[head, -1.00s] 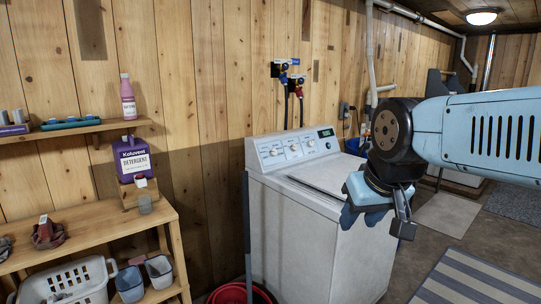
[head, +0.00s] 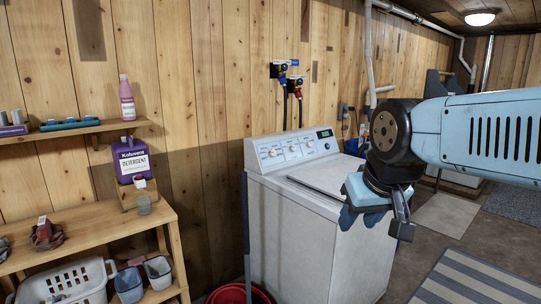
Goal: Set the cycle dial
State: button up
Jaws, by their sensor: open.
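A white top-loading washing machine (head: 300,225) stands against the plank wall. Its raised back panel (head: 302,158) carries several round dials and a small dark display (head: 324,133) at the right end. One dial (head: 274,153) sits toward the left of the panel, and another (head: 310,144) sits nearer the display. Their markings are too small to read. My gripper (head: 358,216) hangs in front of the washer's right side, lower than the panel and well apart from the dials. Its dark fingers are open and hold nothing that I can see.
A wooden shelf unit (head: 90,240) at left holds a purple detergent bottle (head: 132,160), a white basket (head: 68,283) and cups. A pink bottle (head: 127,98) stands on a wall shelf. A red bucket (head: 238,294) is at the washer's front left. A striped rug (head: 470,280) lies at right.

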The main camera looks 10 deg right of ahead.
aim_at(272, 153)
jog(key=u, duration=0.5)
jog(key=k, duration=1.2)
jog(key=u, duration=0.65)
jog(key=i, duration=1)
jog(key=z, duration=0.55)
jog(key=i, duration=0.9)
jog(key=z, duration=0.95)
jog(key=i, duration=0.45)
jog(key=z, duration=0.3)
jog(key=k, duration=0.95)
jog(key=z, duration=0.2)
jog(key=i, duration=0.5)
jog(key=u, duration=0.05)
